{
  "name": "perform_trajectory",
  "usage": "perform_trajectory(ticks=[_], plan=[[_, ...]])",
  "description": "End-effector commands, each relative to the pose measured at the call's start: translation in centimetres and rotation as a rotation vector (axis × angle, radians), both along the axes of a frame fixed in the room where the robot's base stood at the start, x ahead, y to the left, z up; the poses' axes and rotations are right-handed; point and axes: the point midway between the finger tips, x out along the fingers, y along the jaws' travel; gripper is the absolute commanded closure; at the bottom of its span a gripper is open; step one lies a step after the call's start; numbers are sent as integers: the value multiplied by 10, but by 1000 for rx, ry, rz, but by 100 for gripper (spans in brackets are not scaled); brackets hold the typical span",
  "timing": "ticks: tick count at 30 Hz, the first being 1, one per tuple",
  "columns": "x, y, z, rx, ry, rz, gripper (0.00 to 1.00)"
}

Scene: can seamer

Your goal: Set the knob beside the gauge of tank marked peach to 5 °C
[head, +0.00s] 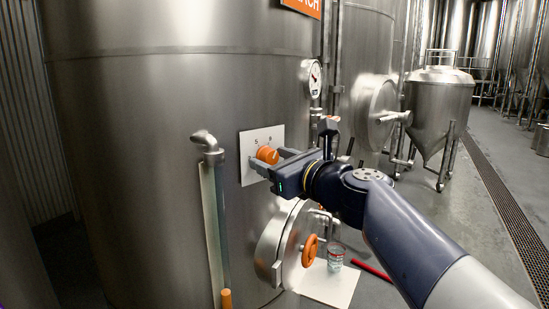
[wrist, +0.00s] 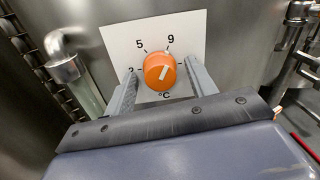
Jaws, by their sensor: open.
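The tank (head: 170,100) bears an orange sign (head: 302,6), cut off at the top, with "ACH" readable. A round gauge (head: 314,79) is on its right side. The orange knob (head: 267,154) sits on a white plate (head: 247,141) lower down. In the wrist view the knob (wrist: 160,72) has a white pointer line slanting up and right, roughly toward the 9. The 5 is up and left of the knob; a partly hidden number is at left. My gripper (wrist: 160,73) is open, one finger on each side of the knob; contact cannot be told.
A bent pipe (head: 208,148) runs down left of the plate. Below are a round hatch (head: 278,240) with an orange handwheel (head: 309,250), and a glass (head: 336,257) on a white sheet. Open floor lies to the right.

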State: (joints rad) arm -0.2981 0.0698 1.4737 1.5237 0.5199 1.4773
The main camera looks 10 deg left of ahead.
Motion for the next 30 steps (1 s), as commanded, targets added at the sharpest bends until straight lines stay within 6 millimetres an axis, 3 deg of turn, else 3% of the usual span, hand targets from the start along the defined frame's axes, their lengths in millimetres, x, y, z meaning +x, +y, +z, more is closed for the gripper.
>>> perform_trajectory(ticks=[7,24,30], plan=[[0,1,0,-1,-1,0,46],[0,0,0,-1,-1,0,91],[0,0,-1,-12,-12,0,91]])
